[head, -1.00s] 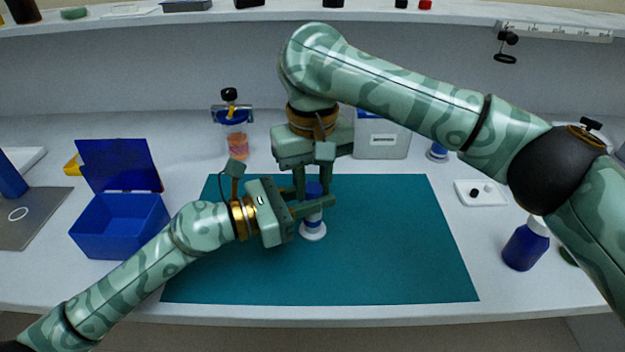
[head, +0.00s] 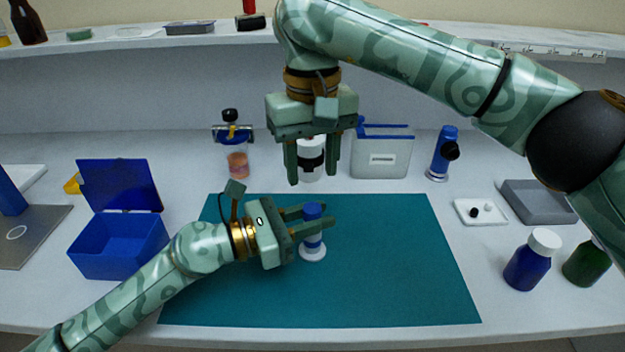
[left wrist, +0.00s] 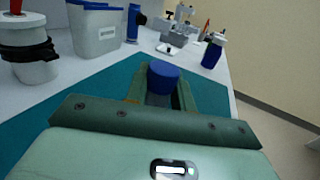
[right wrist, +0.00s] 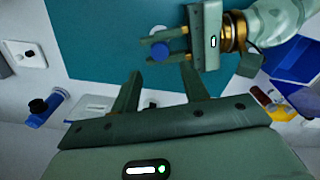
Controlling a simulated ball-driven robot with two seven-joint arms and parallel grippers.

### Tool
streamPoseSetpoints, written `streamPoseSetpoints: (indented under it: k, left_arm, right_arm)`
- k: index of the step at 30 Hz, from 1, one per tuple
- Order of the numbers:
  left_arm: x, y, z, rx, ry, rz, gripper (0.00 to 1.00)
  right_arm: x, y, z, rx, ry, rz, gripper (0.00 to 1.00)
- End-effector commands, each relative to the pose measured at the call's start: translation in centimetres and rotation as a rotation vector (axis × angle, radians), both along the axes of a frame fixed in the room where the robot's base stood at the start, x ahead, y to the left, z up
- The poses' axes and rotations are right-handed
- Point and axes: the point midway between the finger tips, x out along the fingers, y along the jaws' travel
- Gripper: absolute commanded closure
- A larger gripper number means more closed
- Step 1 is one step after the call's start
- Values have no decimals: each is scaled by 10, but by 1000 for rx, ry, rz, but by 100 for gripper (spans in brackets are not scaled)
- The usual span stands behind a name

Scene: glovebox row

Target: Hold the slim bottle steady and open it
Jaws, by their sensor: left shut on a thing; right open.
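The slim bottle (head: 312,247) stands upright on the teal mat (head: 400,270), with a white foot and a blue cap (head: 313,210) on top. My left gripper (head: 318,218) is shut around its upper body, below the cap. The cap also shows between the fingers in the left wrist view (left wrist: 163,75) and from above in the right wrist view (right wrist: 160,50). My right gripper (head: 312,178) is open and empty, raised behind and above the bottle, fingers pointing down and apart from the cap. The fingers of my left gripper hide part of the bottle's body.
A white jar with a black band (head: 311,172) stands behind my right gripper. A blue open box (head: 118,250) is on the left. A clear caddy (head: 385,165), a blue tube (head: 442,155), a small white tray (head: 480,211) and a blue bottle (head: 528,265) stand right. The mat's right half is bare.

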Motion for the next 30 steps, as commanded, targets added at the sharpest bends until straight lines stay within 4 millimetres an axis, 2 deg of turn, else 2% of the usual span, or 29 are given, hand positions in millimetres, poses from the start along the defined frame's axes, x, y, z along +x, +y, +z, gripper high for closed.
streamPoseSetpoints:
  k: [15,26,29,30]
  left_arm:
    - [0,0,0,0,0,0,100]
    - [0,0,0,0,0,0,100]
    - [0,0,0,0,0,0,100]
    - [0,0,0,0,0,0,100]
  right_arm:
    - [0,0,-72,1,4,0,55]
    - [0,0,-79,0,1,0,55]
    - [0,0,-79,0,1,0,80]
    - [0,0,-79,0,1,0,92]
